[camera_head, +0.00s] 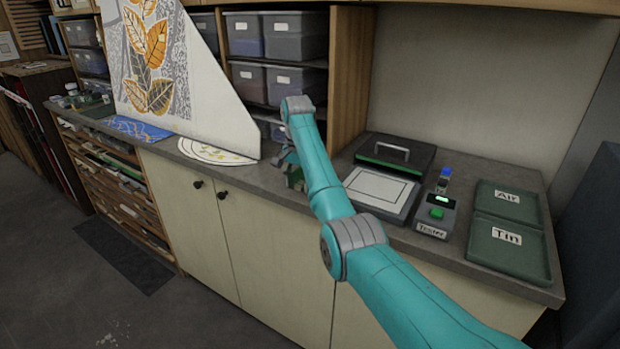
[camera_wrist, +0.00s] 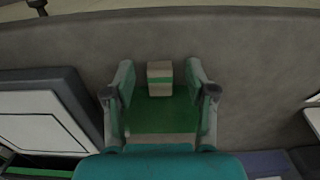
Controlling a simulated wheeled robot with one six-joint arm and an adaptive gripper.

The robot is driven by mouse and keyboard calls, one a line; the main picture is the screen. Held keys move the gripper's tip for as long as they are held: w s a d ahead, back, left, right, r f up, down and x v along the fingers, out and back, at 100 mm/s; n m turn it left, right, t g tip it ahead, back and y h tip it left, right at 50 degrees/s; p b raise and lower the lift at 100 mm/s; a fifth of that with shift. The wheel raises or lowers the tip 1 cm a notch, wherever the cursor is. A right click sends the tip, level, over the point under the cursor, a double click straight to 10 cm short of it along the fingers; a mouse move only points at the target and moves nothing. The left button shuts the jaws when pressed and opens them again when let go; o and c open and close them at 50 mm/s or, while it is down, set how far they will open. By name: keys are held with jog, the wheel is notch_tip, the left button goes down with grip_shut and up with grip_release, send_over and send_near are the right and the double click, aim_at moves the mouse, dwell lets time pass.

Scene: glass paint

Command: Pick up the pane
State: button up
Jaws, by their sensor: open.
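A flat green pane (camera_wrist: 165,120) shows in the wrist view, between the two fingers of my gripper (camera_wrist: 160,68). A small pale block with a green stripe (camera_wrist: 160,79) is at the pane's far edge, also between the fingers. My gripper is open, with a gap between each finger and the block. In the head view my gripper (camera_head: 291,168) is low over the counter's front part, left of the tester and the lidded device. Something green shows beside it there, mostly hidden by the arm. Whether the fingers touch the pane I cannot tell.
On the grey counter (camera_head: 460,268) stand an open lidded device with a white plate (camera_head: 380,188), a tester (camera_head: 437,215) and trays labelled Air (camera_head: 507,203) and Tin (camera_head: 508,247). A white round sheet (camera_head: 215,152) and a tall leaf-pattern panel (camera_head: 170,70) are left.

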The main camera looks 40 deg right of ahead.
grip_shut()
